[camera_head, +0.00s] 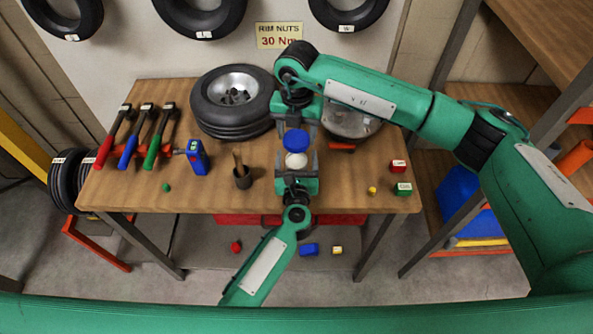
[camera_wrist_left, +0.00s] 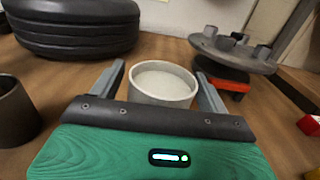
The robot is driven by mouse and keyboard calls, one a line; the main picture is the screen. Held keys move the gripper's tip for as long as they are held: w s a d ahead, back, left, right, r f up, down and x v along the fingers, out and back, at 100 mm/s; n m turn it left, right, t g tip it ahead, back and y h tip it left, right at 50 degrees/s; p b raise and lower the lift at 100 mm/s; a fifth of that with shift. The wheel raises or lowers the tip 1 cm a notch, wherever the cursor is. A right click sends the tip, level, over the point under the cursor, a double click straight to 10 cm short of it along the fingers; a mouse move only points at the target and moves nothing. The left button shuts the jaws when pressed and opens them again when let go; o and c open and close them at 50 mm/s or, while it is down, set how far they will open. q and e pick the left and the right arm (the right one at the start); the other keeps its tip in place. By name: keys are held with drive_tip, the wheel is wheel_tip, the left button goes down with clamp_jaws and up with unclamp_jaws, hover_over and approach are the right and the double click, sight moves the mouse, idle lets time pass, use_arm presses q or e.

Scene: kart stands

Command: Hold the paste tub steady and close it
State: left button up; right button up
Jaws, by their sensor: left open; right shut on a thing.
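The paste tub (camera_head: 296,161) is a small white round tub standing on the table, open on top with pale paste inside. In the left wrist view the tub (camera_wrist_left: 162,88) stands upright between my left fingers, with gaps beside it. My left gripper (camera_head: 296,168) is open around the tub, coming from the table's front side. My right gripper (camera_head: 296,132) is shut on a blue lid (camera_head: 296,143), held above and slightly behind the tub in the head view. The lid is apart from the tub and out of the left wrist view.
A wheel with tyre (camera_head: 233,98) and a metal hub disc (camera_head: 350,118) lie behind the tub. A dark cup with a brush (camera_head: 242,178) stands left. Small cubes (camera_head: 402,188) sit at the right edge.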

use_arm(q)
drive_tip(key=c, duration=1.5)
drive_tip(key=shift+o, duration=0.2)
use_arm(e)
hover_over(298, 161)
drive_tip(key=shift+a+f, duration=0.15)
drive_tip(key=shift+f, duration=2.35)
drive_tip(key=shift+f, duration=0.15)
drive_tip(key=shift+f, duration=0.75)
drive_tip(key=shift+f, duration=0.55)
use_arm(q)
clamp_jaws()
use_arm(e)
drive_tip(key=m, duration=0.6)
